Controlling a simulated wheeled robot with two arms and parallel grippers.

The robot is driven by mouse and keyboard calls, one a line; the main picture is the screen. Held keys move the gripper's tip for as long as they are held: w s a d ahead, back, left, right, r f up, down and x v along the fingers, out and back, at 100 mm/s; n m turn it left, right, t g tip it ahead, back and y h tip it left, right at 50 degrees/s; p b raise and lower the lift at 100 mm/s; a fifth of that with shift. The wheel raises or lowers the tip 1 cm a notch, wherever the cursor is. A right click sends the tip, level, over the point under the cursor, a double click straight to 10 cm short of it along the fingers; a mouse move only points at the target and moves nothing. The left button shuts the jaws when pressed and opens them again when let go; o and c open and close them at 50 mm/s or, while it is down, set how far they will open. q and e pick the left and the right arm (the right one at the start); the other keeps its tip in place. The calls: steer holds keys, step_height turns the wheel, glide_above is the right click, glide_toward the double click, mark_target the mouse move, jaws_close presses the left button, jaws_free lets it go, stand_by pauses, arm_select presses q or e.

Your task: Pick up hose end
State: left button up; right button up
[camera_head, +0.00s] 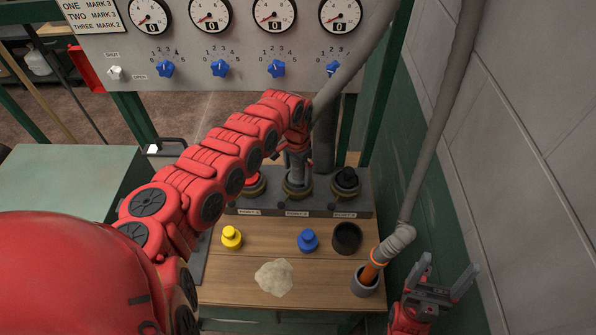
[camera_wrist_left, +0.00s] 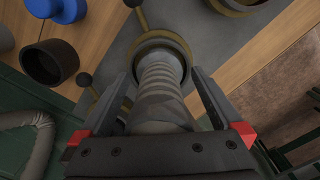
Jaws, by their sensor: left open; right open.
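A grey ribbed hose end (camera_wrist_left: 160,85) stands upright in the middle port (camera_head: 297,188) of the port block. My left gripper (camera_head: 296,160) is above this port with its jaws open. In the left wrist view, its fingers are on either side of the hose end; I cannot tell whether they touch it. A second grey hose (camera_head: 436,130) hangs at the right and bends at an elbow. Its orange-banded end (camera_head: 372,268) sits in a grey cup (camera_head: 364,287) at the table's right edge. My right gripper (camera_head: 440,290) is open and empty, right of that cup.
The wooden table (camera_head: 210,285) holds a yellow cap (camera_head: 232,238), a blue cap (camera_head: 308,240), a black cup (camera_head: 347,238) and a pale powder pile (camera_head: 274,277). The side ports have red and black caps. A gauge panel (camera_head: 240,70) stands behind; a wall (camera_head: 540,150) is at the right.

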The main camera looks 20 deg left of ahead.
arm_select(q)
steer(key=shift+s+d, duration=0.1)
steer(key=shift+s, duration=0.05)
jaws_close()
steer(key=shift+r, duration=0.1)
stand_by(0.3)
